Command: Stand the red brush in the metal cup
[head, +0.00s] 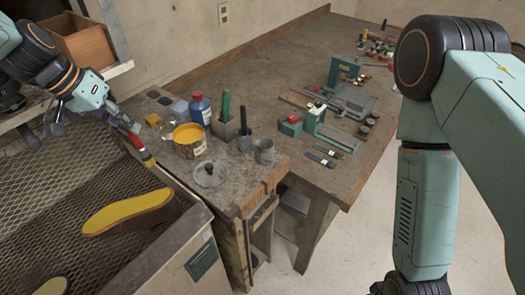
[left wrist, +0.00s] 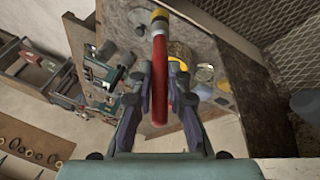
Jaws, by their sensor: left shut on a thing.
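My left gripper (head: 126,124) is shut on the red brush (head: 134,140) and holds it tilted above the mesh-floored bin, at the left end of the bench. The brush's yellowish tip points down to the right, clear of the bench. In the left wrist view, the red brush (left wrist: 160,85) runs between the two fingers (left wrist: 160,92), its pale ferrule and yellow end at the top. The metal cup (head: 264,152) stands upright near the bench's front corner, to the right of the brush and apart from it. My right gripper is out of view; only its arm shows.
A yellow-filled tin (head: 190,141), a blue bottle (head: 200,108) and a grey lid (head: 209,174) lie between brush and cup. Holders with green (head: 226,104) and black handles stand beside the cup. A yellow sole (head: 125,212) lies in the bin.

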